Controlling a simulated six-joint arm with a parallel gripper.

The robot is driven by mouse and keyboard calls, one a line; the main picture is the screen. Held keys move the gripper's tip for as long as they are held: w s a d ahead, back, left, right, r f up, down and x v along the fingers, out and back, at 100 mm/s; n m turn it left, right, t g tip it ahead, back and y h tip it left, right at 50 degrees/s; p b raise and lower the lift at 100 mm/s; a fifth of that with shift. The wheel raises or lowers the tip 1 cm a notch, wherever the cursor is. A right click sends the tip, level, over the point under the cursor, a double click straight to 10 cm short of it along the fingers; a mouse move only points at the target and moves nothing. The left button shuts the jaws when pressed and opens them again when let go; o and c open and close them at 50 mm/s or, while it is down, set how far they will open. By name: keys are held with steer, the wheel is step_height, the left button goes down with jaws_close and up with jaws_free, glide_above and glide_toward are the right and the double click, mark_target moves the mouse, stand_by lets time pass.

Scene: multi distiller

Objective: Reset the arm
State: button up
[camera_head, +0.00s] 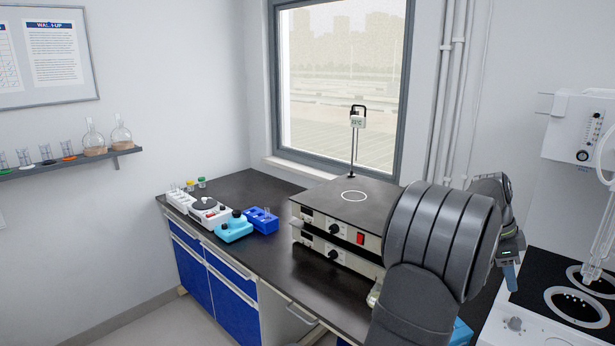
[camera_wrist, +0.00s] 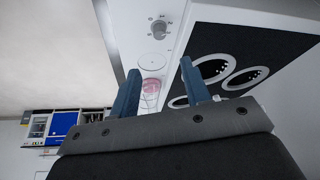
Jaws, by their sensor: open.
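My gripper (camera_wrist: 161,92) shows in the wrist view with its two blue fingers spread apart. Nothing is held between them. Beyond the gap, a small vessel with pinkish contents (camera_wrist: 152,86) stands on the white distiller body, apart from the fingers. In the head view my arm fills the right foreground, and a blue fingertip of my gripper (camera_head: 510,276) points down by the white distiller (camera_head: 515,325). The other finger is hidden there.
The distiller's black top with ringed openings (camera_head: 565,285) is close right of my gripper. Stacked hotplates (camera_head: 335,215) with a rod-mounted display stand left of my arm. A blue rack (camera_head: 262,220) and a cyan device (camera_head: 234,228) sit further left. Bare bench (camera_head: 270,262) lies in front.

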mark_target(517, 319)
steer(key=x, duration=1.2)
steer(key=shift+s+f, duration=0.1)
steer(key=shift+f, duration=0.05)
steer(key=shift+d+f, duration=0.1)
steer(key=shift+f, duration=0.05)
steer(key=shift+n, duration=0.6)
steer(key=n+t, duration=0.1)
steer(key=n, duration=0.2)
steer(key=shift+s+n+t, duration=0.15)
steer(key=shift+n+t, duration=0.15)
steer(key=shift+t, duration=0.1)
steer(key=n+t, duration=0.1)
steer(key=n, duration=0.3)
steer(key=shift+n+t, duration=0.3)
steer(key=shift+t, duration=0.1)
steer(key=shift+s+n+t+y, duration=0.1)
steer(key=shift+n+t+y, duration=0.25)
steer(key=shift+n, duration=0.8)
steer(key=shift+n+t+y, duration=0.15)
steer(key=shift+n+t, duration=0.3)
steer(key=shift+n, duration=0.7)
steer(key=shift+d+n+t+y, duration=0.1)
steer(key=shift+n+t+y, duration=0.45)
steer(key=shift+n, duration=1.65)
steer(key=shift+y, duration=0.25)
steer(key=shift+g, duration=0.25)
